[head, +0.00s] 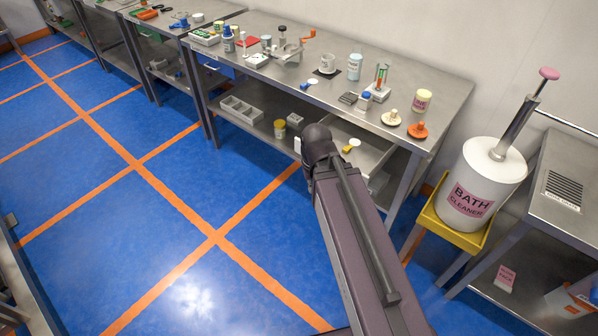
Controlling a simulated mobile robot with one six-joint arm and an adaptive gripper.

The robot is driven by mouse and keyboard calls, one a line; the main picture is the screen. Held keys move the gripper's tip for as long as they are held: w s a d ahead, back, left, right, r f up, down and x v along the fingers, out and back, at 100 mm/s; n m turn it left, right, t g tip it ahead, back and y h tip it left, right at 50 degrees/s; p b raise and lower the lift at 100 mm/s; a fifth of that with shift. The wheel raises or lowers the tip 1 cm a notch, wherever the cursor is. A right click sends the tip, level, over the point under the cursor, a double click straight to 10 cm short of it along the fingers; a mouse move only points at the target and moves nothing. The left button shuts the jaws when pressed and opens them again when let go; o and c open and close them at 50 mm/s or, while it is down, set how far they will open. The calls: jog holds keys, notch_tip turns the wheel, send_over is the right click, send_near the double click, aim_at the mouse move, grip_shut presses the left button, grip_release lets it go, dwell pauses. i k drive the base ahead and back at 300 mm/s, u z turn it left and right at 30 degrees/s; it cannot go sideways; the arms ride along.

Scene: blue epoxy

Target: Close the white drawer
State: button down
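The white drawer (371,157) is under the right part of the long steel table. It is pulled out, and its pale open inside shows. A small yellow-and-white item (351,146) appears in it. A small white patch left of my arm may be part of the drawer front, but I cannot be sure. My dark arm reaches up from the bottom of the head view and hides much of the drawer's near side. My gripper does not show; it is hidden beyond the arm's rounded dark end.
The steel table (452,84) holds cups, jars and small tools. A blue drawer (214,66) is at its left. A bath cleaner tub (468,196) stands right. Blue floor (150,225) at left is clear.

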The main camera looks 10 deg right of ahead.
aim_at(374, 151)
jog(key=u, duration=0.45)
jog(key=k, duration=1)
jog(key=z, duration=0.9)
jog(key=i, duration=0.5)
